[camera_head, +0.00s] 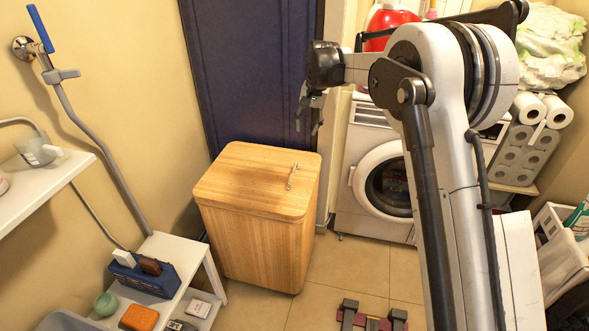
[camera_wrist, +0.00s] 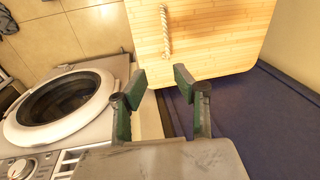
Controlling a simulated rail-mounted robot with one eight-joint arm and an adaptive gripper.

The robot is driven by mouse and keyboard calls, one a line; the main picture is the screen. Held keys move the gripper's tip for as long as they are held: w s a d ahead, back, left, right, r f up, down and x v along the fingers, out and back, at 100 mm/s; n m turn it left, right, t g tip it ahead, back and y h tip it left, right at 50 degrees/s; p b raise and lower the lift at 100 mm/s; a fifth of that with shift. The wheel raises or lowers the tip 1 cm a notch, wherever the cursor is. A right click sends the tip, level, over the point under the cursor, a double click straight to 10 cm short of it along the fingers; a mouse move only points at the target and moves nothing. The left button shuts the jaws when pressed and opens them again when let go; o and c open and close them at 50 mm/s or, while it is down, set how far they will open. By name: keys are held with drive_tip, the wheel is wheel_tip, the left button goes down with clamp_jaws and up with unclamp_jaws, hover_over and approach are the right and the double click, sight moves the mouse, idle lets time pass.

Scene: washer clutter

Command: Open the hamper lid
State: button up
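The hamper (camera_head: 255,230) is a light wooden box on the floor in the middle of the head view. Its lid (camera_head: 250,178) lies flat and closed. A small rope-like handle (camera_head: 292,176) sits near the lid's right edge. In the wrist view the lid (camera_wrist: 210,35) fills the upper right, with the twisted handle (camera_wrist: 165,32) on it. My gripper (camera_head: 308,115) hangs above and behind the lid, apart from the handle. In the wrist view its two green-padded fingers (camera_wrist: 158,84) are spread with nothing between them.
A front-loading washer (camera_head: 375,180) stands right of the hamper. A dark blue door (camera_head: 250,80) is behind it. A white shelf unit (camera_head: 180,260) with a blue caddy (camera_head: 145,275) stands at left. The floor (camera_head: 330,270) in front is partly clear.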

approach(294, 169)
drive_tip(key=shift+g, duration=0.3)
drive_tip(key=f+b, duration=0.1)
drive_tip(key=f, duration=0.1)
drive_tip(key=a+f+b, duration=0.1)
drive_tip(key=f, duration=0.2)
drive_tip(key=f+b, duration=0.2)
drive_tip(key=f, duration=0.1)
drive_tip(key=shift+w+a+f, duration=0.2)
drive_tip(key=shift+w+f, duration=0.05)
drive_tip(key=shift+w, duration=0.15)
drive_tip(key=shift+c, duration=0.5)
clamp_jaws()
